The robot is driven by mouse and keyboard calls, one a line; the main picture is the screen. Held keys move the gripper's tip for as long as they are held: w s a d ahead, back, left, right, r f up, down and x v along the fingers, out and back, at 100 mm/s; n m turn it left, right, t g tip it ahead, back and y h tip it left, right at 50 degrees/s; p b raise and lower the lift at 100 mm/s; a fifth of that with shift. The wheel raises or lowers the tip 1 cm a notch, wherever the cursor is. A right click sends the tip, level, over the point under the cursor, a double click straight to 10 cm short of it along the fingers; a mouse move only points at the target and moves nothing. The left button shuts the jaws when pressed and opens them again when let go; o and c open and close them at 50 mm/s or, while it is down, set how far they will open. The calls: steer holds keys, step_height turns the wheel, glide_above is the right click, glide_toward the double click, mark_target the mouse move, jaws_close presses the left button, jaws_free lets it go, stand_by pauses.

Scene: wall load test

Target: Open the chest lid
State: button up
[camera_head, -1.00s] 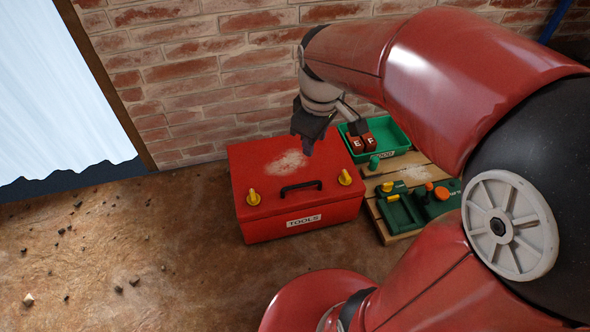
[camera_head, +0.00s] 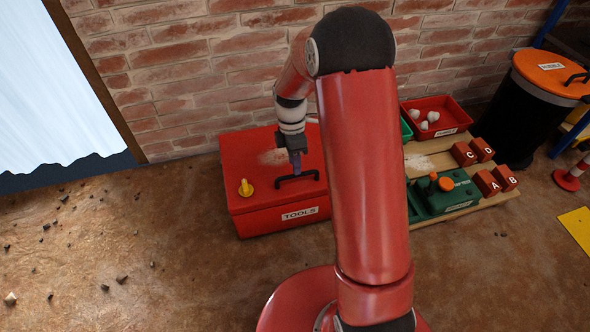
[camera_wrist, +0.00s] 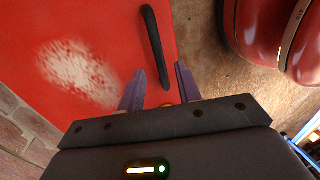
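The red tool chest (camera_head: 262,219) stands on the floor against the brick wall, its lid shut, with a "TOOLS" label on its front. Its black handle (camera_head: 297,180) lies on the lid near the front edge and also shows in the wrist view (camera_wrist: 153,45). A yellow latch (camera_head: 246,188) is at the left front; the right one is mostly hidden. My gripper (camera_head: 296,166) is above the lid by the handle, pointing down. In the wrist view its two purple fingers (camera_wrist: 157,88) are apart, with the handle's near end between or just beyond them. I cannot tell whether they touch it.
Right of the chest, a wooden pallet (camera_head: 430,160) holds a green case (camera_head: 450,196) and several red lettered blocks (camera_head: 487,183). A red bin (camera_head: 437,115) and a black barrel with an orange lid (camera_head: 550,75) stand behind. The floor at left is open, with scattered rubble.

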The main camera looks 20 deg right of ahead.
steer(key=shift+s+f, duration=0.15)
steer(key=shift+f, duration=0.6)
steer(key=shift+s+f, duration=0.15)
steer(key=shift+f, duration=0.6)
jaws_close()
